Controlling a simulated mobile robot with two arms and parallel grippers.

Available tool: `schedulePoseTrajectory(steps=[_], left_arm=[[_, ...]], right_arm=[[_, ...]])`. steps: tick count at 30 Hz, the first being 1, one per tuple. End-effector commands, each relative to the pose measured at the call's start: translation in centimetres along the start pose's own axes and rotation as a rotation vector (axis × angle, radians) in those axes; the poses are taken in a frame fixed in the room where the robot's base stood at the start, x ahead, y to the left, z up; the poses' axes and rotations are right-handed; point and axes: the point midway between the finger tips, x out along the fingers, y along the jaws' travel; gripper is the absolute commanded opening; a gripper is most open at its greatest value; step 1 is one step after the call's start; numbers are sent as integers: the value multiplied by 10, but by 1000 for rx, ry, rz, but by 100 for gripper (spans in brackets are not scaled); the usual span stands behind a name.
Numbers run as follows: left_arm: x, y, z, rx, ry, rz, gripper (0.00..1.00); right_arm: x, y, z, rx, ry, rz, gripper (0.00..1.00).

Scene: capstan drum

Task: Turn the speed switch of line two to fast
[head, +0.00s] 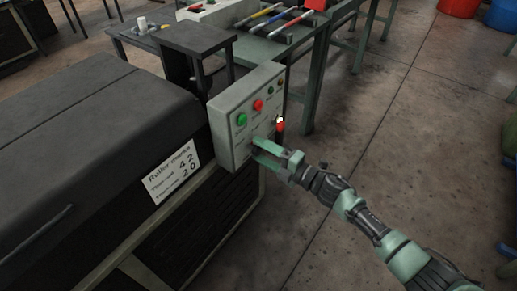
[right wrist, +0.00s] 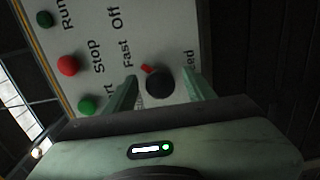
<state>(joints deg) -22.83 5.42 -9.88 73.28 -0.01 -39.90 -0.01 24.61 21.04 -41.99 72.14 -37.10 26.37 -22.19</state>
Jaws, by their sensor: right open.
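The speed switch (right wrist: 160,83) is a round black knob with a red pointer on a pale panel in the right wrist view. Its pointer is directed up-left in that view, toward the printed word "Fast". A label ending in "ed" is partly hidden by a finger. My right gripper (right wrist: 158,90) is open, with one finger on either side of the knob; I cannot tell whether they touch it. In the head view my right gripper (head: 266,151) is at the lower front of the grey control box (head: 228,128) and hides the knob. My left gripper is not in view.
The panel carries a green button (head: 242,119), a red button (head: 258,105) and small lamps. A red-tipped part (head: 280,126) sits at the box's right edge. Open floor (head: 400,140) is to the right.

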Motion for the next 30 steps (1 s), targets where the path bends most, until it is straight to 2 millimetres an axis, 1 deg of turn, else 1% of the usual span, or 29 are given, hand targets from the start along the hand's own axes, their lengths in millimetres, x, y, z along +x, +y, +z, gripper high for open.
schedulePoseTrajectory(steps=[1, 6, 9, 12, 16, 28, 30], left_arm=[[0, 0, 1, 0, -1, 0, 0], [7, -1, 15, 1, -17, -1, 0], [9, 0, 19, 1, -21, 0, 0], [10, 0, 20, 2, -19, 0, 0], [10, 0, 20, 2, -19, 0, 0], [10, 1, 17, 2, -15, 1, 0], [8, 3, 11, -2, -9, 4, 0]], right_arm=[[-10, -1, 1, 0, -2, -4, 54], [-40, -1, 0, 0, 0, -4, 54], [-54, -2, 0, 1, 0, -4, 54], [-62, -1, 0, 1, -1, -3, 54], [-66, -1, 0, 1, -1, -2, 54], [-66, -1, 0, 0, 0, -2, 54], [-66, 0, 0, 4, -4, -1, 54]])
